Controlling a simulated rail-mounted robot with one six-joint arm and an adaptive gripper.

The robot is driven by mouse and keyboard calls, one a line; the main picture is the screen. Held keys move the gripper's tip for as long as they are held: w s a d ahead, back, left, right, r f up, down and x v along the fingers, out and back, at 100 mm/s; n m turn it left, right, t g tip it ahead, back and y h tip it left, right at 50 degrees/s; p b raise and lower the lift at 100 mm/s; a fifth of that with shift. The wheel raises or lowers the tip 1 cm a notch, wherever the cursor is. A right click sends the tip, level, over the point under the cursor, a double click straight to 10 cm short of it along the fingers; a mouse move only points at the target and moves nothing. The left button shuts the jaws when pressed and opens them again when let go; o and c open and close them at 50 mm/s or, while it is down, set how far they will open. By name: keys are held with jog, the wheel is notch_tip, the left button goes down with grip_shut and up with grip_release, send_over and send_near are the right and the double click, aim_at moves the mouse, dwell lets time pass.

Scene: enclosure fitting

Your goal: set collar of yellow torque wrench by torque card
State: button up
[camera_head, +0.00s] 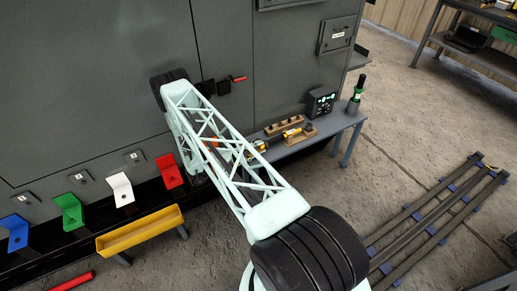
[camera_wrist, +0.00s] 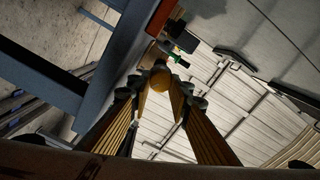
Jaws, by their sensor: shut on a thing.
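The yellow torque wrench (camera_head: 293,132) lies in a wooden cradle on the grey bench in the head view. My gripper (camera_head: 261,146) is small and partly hidden behind my arm, at the left end of the wrench. The collar's marks cannot be read. I cannot pick out the torque card for certain; a black panel with green marks (camera_head: 322,101) stands at the back of the bench.
The grey bench (camera_head: 338,124) stands against the dark cabinet (camera_head: 95,75). A second wooden block (camera_head: 284,124) lies behind the wrench. A green-and-black upright tool (camera_head: 357,88) stands at the right end. A yellow tray (camera_head: 140,231) is at lower left; floor rails (camera_head: 440,215) lie right.

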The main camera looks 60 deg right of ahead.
jog(key=o, duration=0.8)
jog(key=shift+o, duration=0.2)
jog(key=shift+n, duration=0.7)
